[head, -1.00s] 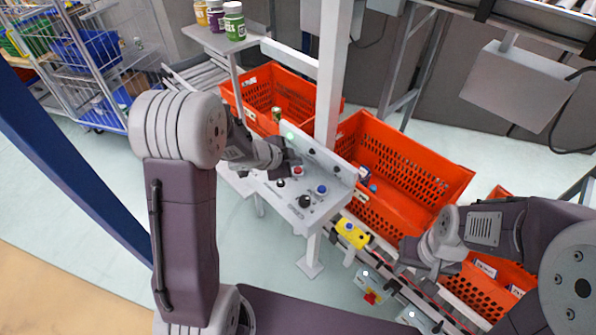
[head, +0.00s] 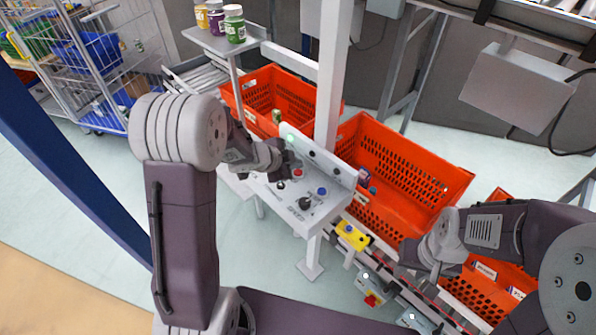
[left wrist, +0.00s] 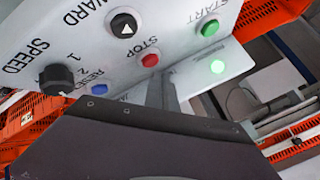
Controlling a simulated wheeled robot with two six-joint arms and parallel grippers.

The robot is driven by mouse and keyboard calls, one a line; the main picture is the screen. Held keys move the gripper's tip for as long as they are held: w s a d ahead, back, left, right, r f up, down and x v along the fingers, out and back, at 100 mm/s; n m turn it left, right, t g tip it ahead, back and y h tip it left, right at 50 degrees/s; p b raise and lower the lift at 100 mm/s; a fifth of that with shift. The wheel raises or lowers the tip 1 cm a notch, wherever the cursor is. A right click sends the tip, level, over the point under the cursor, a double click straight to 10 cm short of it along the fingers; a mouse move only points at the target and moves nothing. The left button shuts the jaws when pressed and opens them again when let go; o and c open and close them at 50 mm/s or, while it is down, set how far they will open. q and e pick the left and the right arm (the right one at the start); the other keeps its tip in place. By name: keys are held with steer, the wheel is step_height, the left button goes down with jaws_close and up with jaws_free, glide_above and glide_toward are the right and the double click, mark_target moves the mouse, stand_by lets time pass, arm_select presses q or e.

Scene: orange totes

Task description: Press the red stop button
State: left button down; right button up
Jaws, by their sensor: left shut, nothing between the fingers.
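The red stop button (head: 298,172) sits on the sloped grey control panel (head: 328,207). In the left wrist view the red button (left wrist: 150,60), labelled STOP, is uncovered just beyond the fingertips. My left gripper (head: 288,171) is shut and empty at the panel, close beside the button on its left in the head view. Its fingers (left wrist: 161,88) point towards the button; whether they touch it I cannot tell. My right gripper (head: 436,270) hangs at the lower right over the conveyor, away from the panel; its jaws are too small to read.
Orange totes (head: 408,165) stand behind the panel. A grey post (head: 331,75) rises behind it.

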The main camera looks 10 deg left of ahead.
mark_target(296, 173)
arm_select(q)
steer(key=shift+f, duration=0.1)
stand_by(0.7)
steer(key=shift+f+b, duration=0.3)
steer(key=shift+f+b, duration=0.4)
steer(key=shift+f, duration=0.1)
stand_by(0.6)
steer(key=shift+r, duration=0.1)
steer(key=shift+r+p, duration=0.8)
steer(key=shift+p, duration=0.2)
step_height(296, 173, up, 5)
steer(key=p, duration=0.5)
steer(key=shift+r, duration=0.1)
